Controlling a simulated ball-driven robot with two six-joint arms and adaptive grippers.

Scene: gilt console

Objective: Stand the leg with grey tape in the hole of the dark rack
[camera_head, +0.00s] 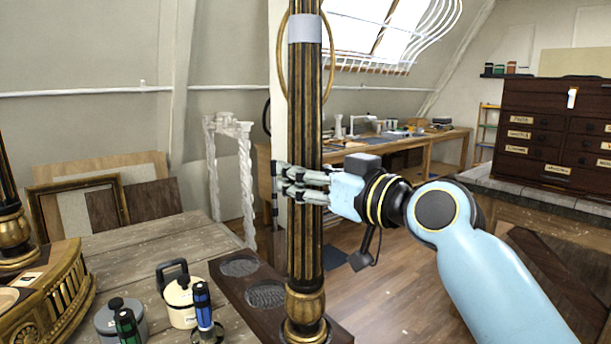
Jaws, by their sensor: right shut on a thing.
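The leg with grey tape (304,120) is a tall, dark fluted column with gilt ridges and a gilt bulbous foot. A grey tape band (304,29) wraps its upper part. My right gripper (284,184) is shut around the leg at mid-height and holds it upright. The dark rack (224,284) lies on the wooden table, with two round recesses showing to the left of the leg. The leg's foot (304,308) is over the rack's near right end and covers what lies beneath it. I cannot tell whether it sits in a hole. My left gripper is out of view.
A gilt curved piece (62,290) and another dark leg (14,232) are far left. The table's back middle is clear.

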